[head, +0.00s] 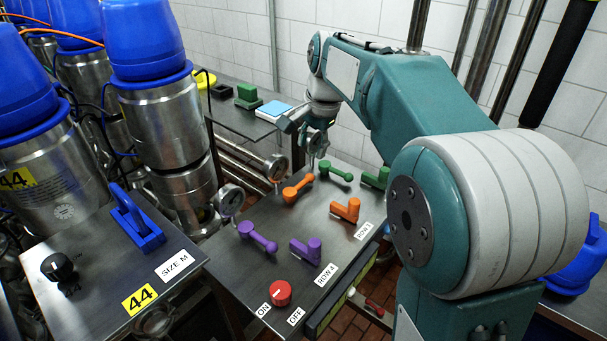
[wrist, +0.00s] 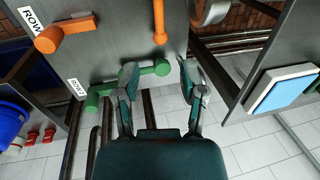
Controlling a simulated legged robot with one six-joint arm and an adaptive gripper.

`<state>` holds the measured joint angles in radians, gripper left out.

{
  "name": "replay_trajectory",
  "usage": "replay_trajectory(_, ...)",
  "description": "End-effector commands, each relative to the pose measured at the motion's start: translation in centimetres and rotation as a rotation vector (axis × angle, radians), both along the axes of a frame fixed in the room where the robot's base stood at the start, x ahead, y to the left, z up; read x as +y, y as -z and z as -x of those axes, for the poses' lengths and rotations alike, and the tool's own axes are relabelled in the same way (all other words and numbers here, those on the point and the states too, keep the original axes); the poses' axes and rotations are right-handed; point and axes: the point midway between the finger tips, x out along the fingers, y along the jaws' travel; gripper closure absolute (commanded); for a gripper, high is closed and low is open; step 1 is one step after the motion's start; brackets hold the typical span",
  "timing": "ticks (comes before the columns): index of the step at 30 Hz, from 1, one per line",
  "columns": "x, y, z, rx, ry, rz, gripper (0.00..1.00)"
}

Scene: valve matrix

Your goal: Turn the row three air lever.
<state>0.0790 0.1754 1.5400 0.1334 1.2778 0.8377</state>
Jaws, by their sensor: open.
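Two orange levers stand in the row beside a partly legible ROW label, between the purple row marked ROW 4 and the green row. One is a short thick orange lever (head: 346,210) near the label; the wrist view shows it at upper left (wrist: 65,34). The other is a slim orange lever (head: 298,188) near the gauges, also at top centre in the wrist view (wrist: 158,22). I cannot read which is the air lever. My gripper (wrist: 158,68) is open and empty near the green levers; in the head view it hangs above the panel's far end (head: 316,145).
Green levers (head: 336,172) are partly hidden by my fingers in the wrist view (wrist: 160,68). Purple levers (head: 305,250) and a red ON/OFF knob (head: 280,293) stand nearer. Gauges (head: 230,198) line the panel's left edge. A side shelf (head: 238,120) holds a blue-topped block (head: 274,110).

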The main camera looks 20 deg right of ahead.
Motion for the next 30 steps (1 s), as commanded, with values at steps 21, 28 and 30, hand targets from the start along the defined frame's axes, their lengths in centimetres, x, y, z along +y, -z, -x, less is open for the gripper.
replay_trajectory(21, 1.2, 10.0, -1.5, 0.000, -0.003, 0.001, 0.46)
replay_trajectory(28, 1.2, 10.0, -1.5, 0.000, -0.003, 0.001, 0.46)
replay_trajectory(30, 1.2, 10.0, -1.5, 0.000, -0.003, 0.001, 0.68)
